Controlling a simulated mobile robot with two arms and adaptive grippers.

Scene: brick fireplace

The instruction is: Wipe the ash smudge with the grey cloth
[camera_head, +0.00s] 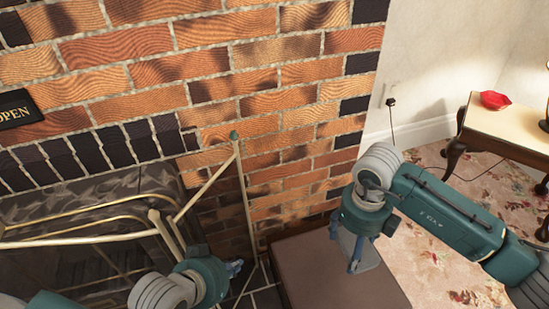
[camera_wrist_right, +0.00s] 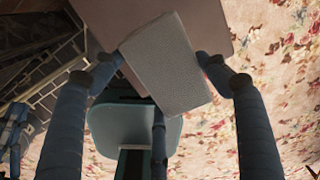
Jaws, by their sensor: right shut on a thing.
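The grey cloth (camera_wrist_right: 168,65) is between the fingertips of my right gripper (camera_wrist_right: 160,75) in the right wrist view. My right gripper (camera_head: 356,258) is shut on it, over the brown flat surface (camera_head: 335,285) in the head view. I cannot tell whether the cloth touches that surface. My left gripper (camera_head: 236,268) is in front of the fireplace at lower centre, with nothing visible in it; its finger opening cannot be made out. I cannot make out an ash smudge for sure; the arm and cloth hide part of the brown surface.
A brass-framed fire screen (camera_head: 160,218) stands at the left by my left arm. The brick wall (camera_head: 270,140) rises behind. A side table (camera_head: 515,125) with a red dish (camera_head: 495,100) is at the right. A floral carpet (camera_head: 410,265) covers the floor there.

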